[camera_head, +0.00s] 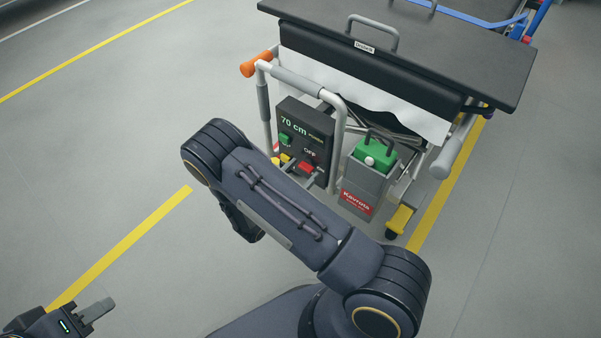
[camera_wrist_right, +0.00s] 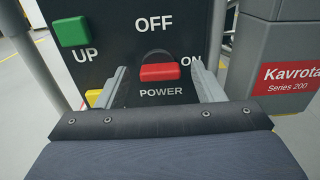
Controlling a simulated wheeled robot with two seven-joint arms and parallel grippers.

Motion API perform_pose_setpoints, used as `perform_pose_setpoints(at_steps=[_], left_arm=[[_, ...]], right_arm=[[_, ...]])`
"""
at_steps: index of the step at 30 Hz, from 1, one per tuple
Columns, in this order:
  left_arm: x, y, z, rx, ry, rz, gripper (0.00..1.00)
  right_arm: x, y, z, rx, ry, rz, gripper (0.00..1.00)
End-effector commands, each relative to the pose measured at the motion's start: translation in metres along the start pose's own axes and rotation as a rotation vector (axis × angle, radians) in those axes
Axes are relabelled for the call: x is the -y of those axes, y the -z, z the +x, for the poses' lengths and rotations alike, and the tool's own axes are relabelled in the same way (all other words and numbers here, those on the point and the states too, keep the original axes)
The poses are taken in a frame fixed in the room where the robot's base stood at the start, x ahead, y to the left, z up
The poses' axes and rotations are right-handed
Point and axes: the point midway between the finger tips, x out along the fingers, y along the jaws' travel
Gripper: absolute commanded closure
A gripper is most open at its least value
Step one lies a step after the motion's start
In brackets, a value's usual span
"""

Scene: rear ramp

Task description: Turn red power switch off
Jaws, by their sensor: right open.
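The red power switch (camera_wrist_right: 160,72) sits on a dark control panel (camera_wrist_right: 110,35) in the right wrist view. Its red bar lies level, with ON to its right, OFF above and POWER below. The switch also shows small in the head view (camera_head: 307,167). My right gripper (camera_wrist_right: 159,66) is open, one finger on each side of the switch. A gap shows between each finger and the red bar. I cannot tell how far the tips are from the panel. My left gripper (camera_head: 98,309) is at the lower left of the head view, far from the panel; its jaw opening is unclear.
A green UP button (camera_wrist_right: 72,31) and a partly hidden yellow button (camera_wrist_right: 93,97) are left of the switch. A grey box (camera_wrist_right: 262,50) labelled Kavrota stands right of the panel. A pale tubular frame (camera_head: 340,130) surrounds the panel, below a dark tabletop (camera_head: 450,45). Floor at left is clear.

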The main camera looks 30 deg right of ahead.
Motion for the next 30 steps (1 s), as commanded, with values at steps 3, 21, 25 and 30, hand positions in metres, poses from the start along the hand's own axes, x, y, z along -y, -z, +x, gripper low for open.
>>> perform_pose_setpoints(at_steps=[3, 21, 25, 30], left_arm=[[-0.0001, 0.0, -0.0001, 0.0, 0.0, 0.0, 0.64], [-0.0008, 0.0009, -0.0019, 0.0, 0.0, 0.0, 0.64], [-0.0021, 0.0023, -0.0046, 0.0, 0.0, 0.0, 0.64], [-0.0045, 0.005, -0.0098, 0.0, 0.0, 0.0, 0.64]], right_arm=[[0.0001, -0.0001, -0.0002, 0.0, 0.0, 0.0, 0.41], [0.0, -0.0005, -0.0007, 0.0, 0.0, -0.03, 0.83], [-0.0002, -0.001, -0.0008, 0.0, -0.001, -0.084, 0.83], [-0.0003, -0.0018, -0.0008, 0.0, -0.001, -0.202, 0.83]])
